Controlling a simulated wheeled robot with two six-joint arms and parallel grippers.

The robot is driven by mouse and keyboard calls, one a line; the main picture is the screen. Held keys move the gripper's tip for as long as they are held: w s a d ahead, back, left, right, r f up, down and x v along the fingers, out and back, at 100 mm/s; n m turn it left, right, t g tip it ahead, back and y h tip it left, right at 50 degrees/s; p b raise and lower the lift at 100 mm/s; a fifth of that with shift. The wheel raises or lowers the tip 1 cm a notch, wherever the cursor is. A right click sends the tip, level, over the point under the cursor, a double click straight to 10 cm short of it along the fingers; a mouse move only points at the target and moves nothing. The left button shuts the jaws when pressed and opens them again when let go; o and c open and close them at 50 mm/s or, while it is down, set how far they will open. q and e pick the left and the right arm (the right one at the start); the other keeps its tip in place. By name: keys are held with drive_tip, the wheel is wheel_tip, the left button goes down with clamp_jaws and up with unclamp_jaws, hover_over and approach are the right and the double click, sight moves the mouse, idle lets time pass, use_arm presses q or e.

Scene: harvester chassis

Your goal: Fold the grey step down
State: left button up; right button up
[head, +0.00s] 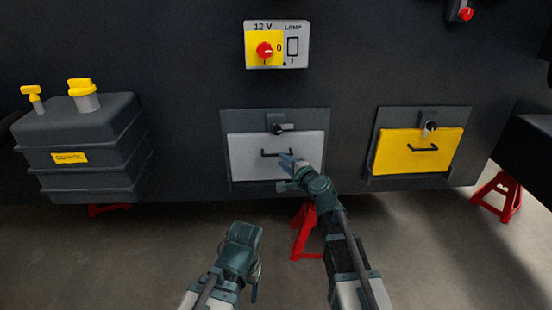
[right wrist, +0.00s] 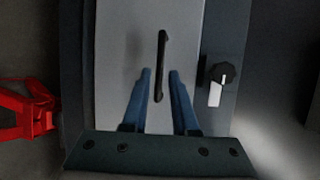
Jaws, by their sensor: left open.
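The grey step (head: 248,145) is a flat panel standing upright in its dark frame, below the switch plate in the head view. It has a black bar handle (head: 277,153), also seen in the right wrist view (right wrist: 162,60). A black knob latch (head: 279,129) sits above the panel; its pale lever (right wrist: 214,95) points sideways, clear of the panel. My right gripper (head: 287,159) is at the handle, its blue fingers apart, one on each side of the handle's end in the right wrist view (right wrist: 160,75). Contact cannot be told. My left gripper (head: 254,286) is open and empty, low in front.
A yellow step (head: 400,152) with its own latch (head: 430,127) is upright at the right. A switch plate with a red knob (head: 264,50) is above. A dark tank (head: 85,145) with yellow caps is at the left. A red stand (head: 304,232) is on the floor beneath.

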sight(276, 155)
drive_tip(key=x, duration=0.6)
drive_tip(key=shift+b, duration=0.4)
clamp_jaws()
drive_tip(key=shift+s, duration=0.1)
idle(0.9)
